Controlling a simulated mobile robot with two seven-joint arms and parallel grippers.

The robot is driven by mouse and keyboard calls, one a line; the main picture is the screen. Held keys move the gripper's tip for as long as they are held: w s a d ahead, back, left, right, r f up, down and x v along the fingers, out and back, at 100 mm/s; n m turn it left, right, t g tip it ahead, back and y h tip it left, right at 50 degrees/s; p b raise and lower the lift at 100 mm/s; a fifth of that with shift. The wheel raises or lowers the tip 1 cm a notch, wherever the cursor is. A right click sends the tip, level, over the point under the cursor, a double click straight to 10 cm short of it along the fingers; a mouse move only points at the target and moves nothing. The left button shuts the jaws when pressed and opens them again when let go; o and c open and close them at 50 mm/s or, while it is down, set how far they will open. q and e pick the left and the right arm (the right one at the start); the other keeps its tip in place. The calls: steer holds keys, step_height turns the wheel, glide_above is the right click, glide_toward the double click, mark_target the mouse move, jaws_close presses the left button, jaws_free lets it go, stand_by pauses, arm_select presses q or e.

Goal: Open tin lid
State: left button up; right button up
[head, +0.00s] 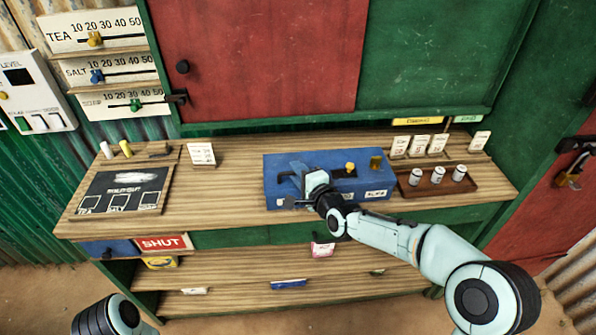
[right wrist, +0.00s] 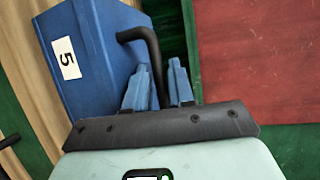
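A long blue tin (head: 330,196) stands on the wooden counter in the middle of the head view. A yellow knob (head: 350,167) is on its top. In the right wrist view the blue tin (right wrist: 92,45) has a white label with a 5, and a bent black handle (right wrist: 147,45) shows beside it. My right gripper (head: 300,178) is at the left part of the tin. In the right wrist view its blue fingers (right wrist: 160,82) stand close on either side of the handle's rod, which fills the gap. The exact contact is partly hidden. My left gripper is out of view.
A wooden tray (head: 412,190) with several small canisters stands right of the tin, with white cards (head: 422,145) behind it. A chalkboard (head: 120,190) lies at the left, and a small card (head: 201,154) stands behind. The counter between chalkboard and tin is clear. Red and green shutters rise behind.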

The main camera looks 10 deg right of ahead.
steer(key=shift+w, duration=0.15)
steer(key=shift+c, duration=0.3)
jaws_close()
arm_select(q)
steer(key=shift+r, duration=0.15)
